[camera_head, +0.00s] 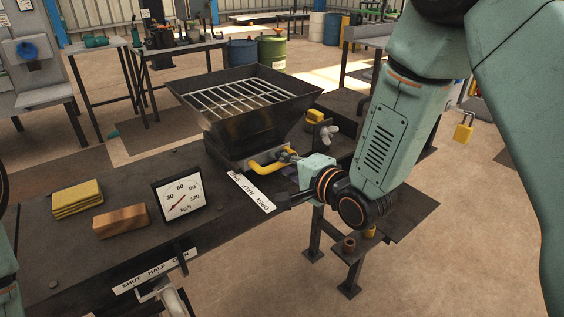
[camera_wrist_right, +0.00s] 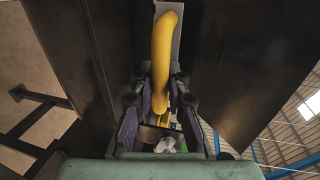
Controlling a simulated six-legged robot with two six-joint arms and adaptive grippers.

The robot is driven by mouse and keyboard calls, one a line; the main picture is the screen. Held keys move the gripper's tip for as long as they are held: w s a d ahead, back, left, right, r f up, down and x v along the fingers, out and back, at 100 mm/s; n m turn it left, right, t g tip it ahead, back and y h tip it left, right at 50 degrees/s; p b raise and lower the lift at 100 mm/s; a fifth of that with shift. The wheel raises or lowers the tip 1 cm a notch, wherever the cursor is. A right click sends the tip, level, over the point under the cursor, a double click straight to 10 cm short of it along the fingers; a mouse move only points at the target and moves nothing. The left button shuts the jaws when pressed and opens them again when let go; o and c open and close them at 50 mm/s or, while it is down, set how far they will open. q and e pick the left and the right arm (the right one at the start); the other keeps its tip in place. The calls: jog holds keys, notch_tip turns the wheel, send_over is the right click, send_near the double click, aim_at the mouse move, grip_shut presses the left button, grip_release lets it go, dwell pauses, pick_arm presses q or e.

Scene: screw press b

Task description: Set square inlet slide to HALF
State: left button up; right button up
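The square inlet slide shows by its yellow bent handle (camera_head: 266,168) at the base of the dark hopper (camera_head: 240,125). A white label strip (camera_head: 252,193) beside it, partly covered, reads OPEN and HALF; the rest is hard to read. My right gripper (camera_head: 288,173) is at the handle, coming from the right. In the right wrist view, the yellow handle (camera_wrist_right: 163,60) runs between the two purple-padded fingers (camera_wrist_right: 160,110), which look spread with gaps beside it. My left gripper is not in view.
A dial gauge (camera_head: 180,198), a wooden block (camera_head: 121,219) and a yellow stack (camera_head: 77,198) stand on the dark bench top. A second label (camera_head: 155,271) marked SHUT HALF OPEN is on its front. A wing-shaped metal knob (camera_head: 327,132) is close behind my right gripper.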

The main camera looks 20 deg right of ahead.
jog(key=shift+c, duration=0.8)
jog(key=shift+d, duration=0.1)
grip_shut()
jog(key=shift+r, duration=0.1)
